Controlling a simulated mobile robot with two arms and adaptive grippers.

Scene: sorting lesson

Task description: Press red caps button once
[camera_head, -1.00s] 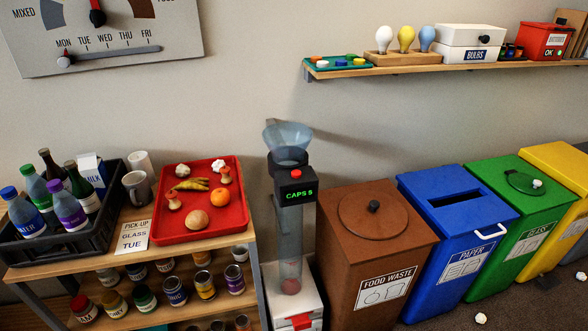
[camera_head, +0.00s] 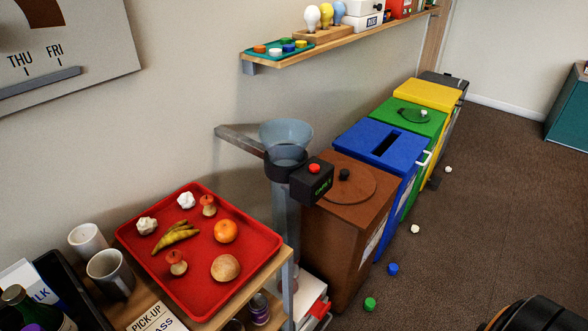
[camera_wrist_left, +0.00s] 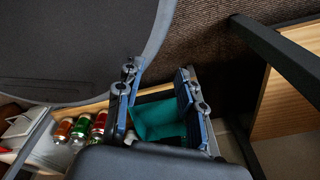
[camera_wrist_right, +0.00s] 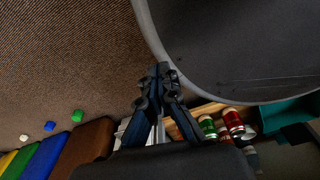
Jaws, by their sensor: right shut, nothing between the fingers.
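The red caps button (camera_head: 314,168) sits on top of a small black box with a green display (camera_head: 318,187), fixed to the front of the clear funnel tube (camera_head: 286,138). The display's text is too small to read surely. No gripper touches the button, and neither gripper shows in the head view. My left gripper (camera_wrist_left: 158,76) is open and empty in the left wrist view, its fingers apart. My right gripper (camera_wrist_right: 161,72) is shut and empty in the right wrist view. The button shows in neither wrist view.
A red tray (camera_head: 262,250) with food and paper stands left of the tube. The brown food waste bin (camera_head: 350,212) stands close right of it, then the blue bin (camera_head: 362,136). A metal bracket (camera_head: 238,139) reaches from the wall. Loose caps (camera_head: 370,303) lie on the open floor.

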